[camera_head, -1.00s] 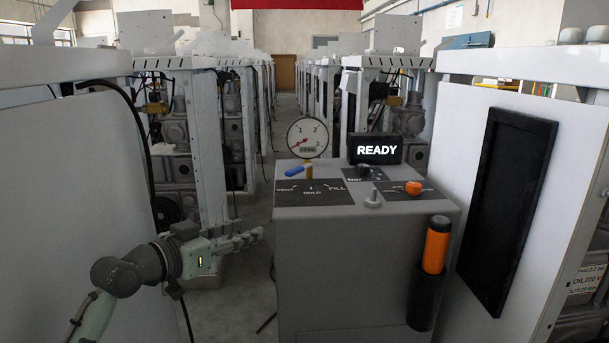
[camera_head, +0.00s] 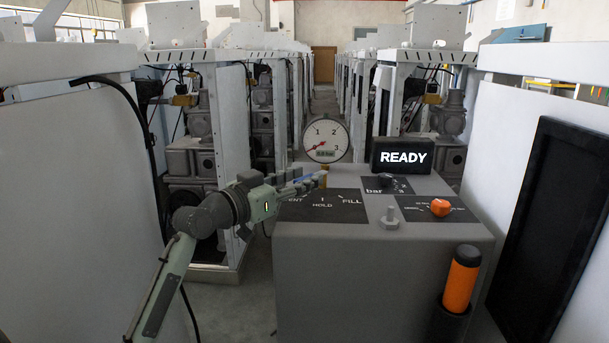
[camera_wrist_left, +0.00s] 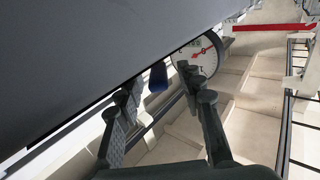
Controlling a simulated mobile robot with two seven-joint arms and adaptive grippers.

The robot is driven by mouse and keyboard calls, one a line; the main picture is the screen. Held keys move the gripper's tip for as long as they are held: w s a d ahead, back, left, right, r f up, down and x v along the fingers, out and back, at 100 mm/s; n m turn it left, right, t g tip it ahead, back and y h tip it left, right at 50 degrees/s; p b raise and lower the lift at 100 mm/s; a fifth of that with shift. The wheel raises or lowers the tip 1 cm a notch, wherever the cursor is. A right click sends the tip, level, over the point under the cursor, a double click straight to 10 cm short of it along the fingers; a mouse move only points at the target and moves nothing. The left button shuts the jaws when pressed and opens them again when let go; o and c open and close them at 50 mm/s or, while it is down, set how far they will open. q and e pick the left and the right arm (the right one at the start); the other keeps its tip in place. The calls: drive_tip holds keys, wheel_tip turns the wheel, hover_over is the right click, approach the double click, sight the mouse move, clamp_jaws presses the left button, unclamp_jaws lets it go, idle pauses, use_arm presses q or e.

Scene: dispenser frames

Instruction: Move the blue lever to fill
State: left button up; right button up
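The blue lever (camera_head: 305,177) sits on the top of the grey console, on a brass stem by the dial plate (camera_head: 325,205) marked VENT, HOLD and FILL. Its handle points left, on the VENT side, and is partly covered by my left gripper in the head view. In the left wrist view the blue handle end (camera_wrist_left: 158,76) shows beyond and between my fingers. My left gripper (camera_head: 296,184) is open at the console's left edge, beside the lever; contact cannot be told. My right gripper is not in view.
A pressure gauge (camera_head: 325,138) stands behind the lever, its needle low. A display (camera_head: 402,156) reads READY. An orange knob (camera_head: 440,207), a grey knob (camera_head: 389,218) and an orange-handled cylinder (camera_head: 461,280) are to the right. White cabinets (camera_head: 70,200) flank the console.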

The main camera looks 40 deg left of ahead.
use_arm(q)
drive_tip(key=shift+w, duration=0.35)
clamp_jaws()
